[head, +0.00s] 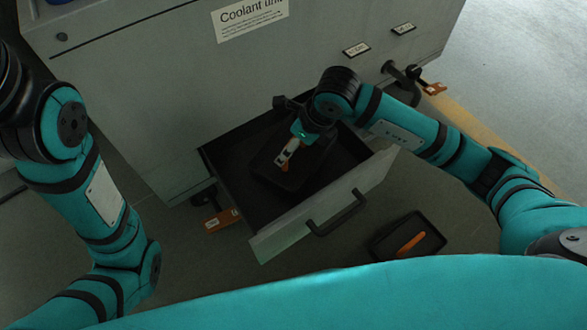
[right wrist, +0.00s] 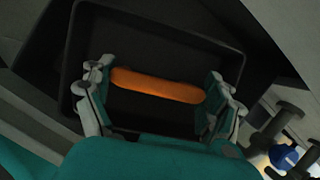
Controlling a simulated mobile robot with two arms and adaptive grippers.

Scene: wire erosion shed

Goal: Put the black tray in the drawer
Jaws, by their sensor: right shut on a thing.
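The drawer (head: 290,228) of the grey cabinet is pulled open. A black tray (head: 268,172) with an orange bar (right wrist: 155,86) across it is inside the drawer's outline, tilted relative to its walls in the head view. My right gripper (head: 288,157) reaches down into the drawer. In the right wrist view, its fingers (right wrist: 158,95) are shut on the orange bar, one at each end, inside the tray (right wrist: 165,38). I cannot tell whether the tray rests on the drawer floor. My left arm is at the left; its gripper is out of view.
A second black tray (head: 375,250) with an orange bar lies on the floor right of the drawer front. The drawer handle (head: 337,214) sticks out in front. The cabinet (head: 165,85) has orange-footed supports (head: 221,220). The floor at right is clear.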

